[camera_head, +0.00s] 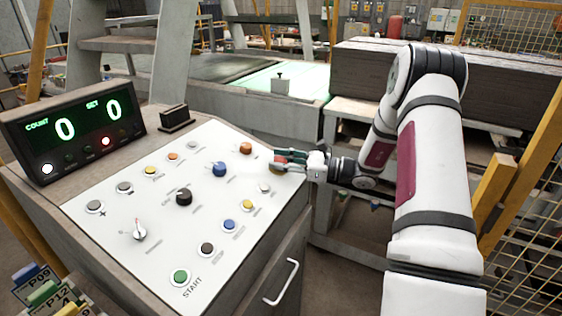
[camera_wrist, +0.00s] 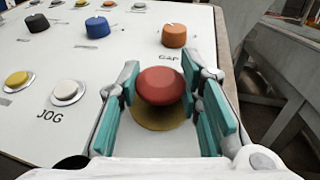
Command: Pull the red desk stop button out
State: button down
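The red desk stop button (camera_wrist: 160,88) has a round mushroom head over a yellow base plate (camera_wrist: 160,118) and sits near the right edge of the white control panel (camera_wrist: 90,130). The gripper is open. In the head view the red button (camera_head: 280,159) is partly hidden by my gripper (camera_head: 285,158), which reaches in from the right at the panel's right edge.
An orange knob (camera_wrist: 174,36) stands just beyond the button, with a blue knob (camera_wrist: 97,27) to its left. White (camera_wrist: 67,92) and yellow (camera_wrist: 17,80) buttons lie left of my gripper. A counter display (camera_head: 75,133) stands at the desk's far left. A drawer handle (camera_head: 281,282) is below the panel.

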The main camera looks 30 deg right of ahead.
jog(key=shift+s+d+r, duration=0.1)
jog(key=shift+r, duration=0.5)
jog(key=c, duration=1.1)
grip_release()
jog(key=shift+s, duration=0.1)
jog(key=v, duration=1.2)
